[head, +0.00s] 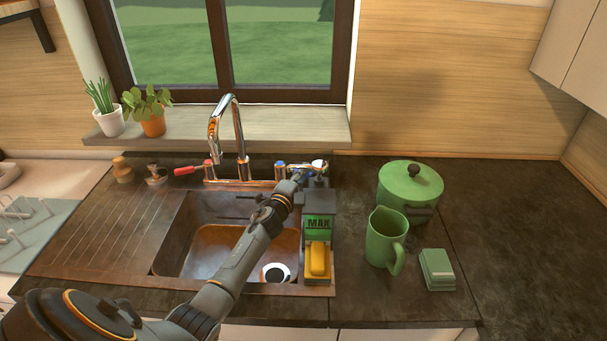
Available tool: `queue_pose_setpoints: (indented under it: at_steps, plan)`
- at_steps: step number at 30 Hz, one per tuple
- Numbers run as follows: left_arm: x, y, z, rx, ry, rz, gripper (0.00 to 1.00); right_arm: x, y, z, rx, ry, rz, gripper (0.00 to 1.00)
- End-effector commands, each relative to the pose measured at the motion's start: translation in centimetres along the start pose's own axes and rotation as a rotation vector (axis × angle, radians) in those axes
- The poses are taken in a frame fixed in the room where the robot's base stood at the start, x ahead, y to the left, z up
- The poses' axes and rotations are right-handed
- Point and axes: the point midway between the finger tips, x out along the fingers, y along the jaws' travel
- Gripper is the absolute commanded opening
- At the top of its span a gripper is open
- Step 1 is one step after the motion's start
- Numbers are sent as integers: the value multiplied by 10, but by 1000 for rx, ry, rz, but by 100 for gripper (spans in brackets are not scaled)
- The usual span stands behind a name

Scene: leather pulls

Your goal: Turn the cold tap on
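The chrome tap (240,165) stands behind the sink, with a tall bent spout. The hot handle (186,171) is red and points left. The cold side has a blue-marked base (280,167) on the right of the spout. My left gripper (314,172) is at the cold tap's right side, over where its lever would be. The lever is mostly hidden, so contact cannot be told. The gripper is small and partly covered, so its fingers cannot be read. My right gripper is not in view.
The sink (205,215) holds a brown basin and a black-and-white round item (275,272). A caddy (319,222) with a yellow sponge stands near my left wrist. A green jug (380,240), pot (408,184) and box (437,268) stand right; the far-right counter is clear.

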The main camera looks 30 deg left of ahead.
Motion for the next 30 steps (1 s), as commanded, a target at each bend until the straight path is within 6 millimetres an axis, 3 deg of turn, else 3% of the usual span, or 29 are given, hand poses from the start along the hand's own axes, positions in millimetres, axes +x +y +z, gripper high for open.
queue_pose_setpoints:
  at_steps: [8,17,30]
  plan:
    - [-4,0,2,5,42,2,0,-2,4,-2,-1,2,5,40]
    - [-18,2,5,8,229,4,0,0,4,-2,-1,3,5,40]
    - [-40,6,12,4,527,2,0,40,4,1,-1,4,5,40]
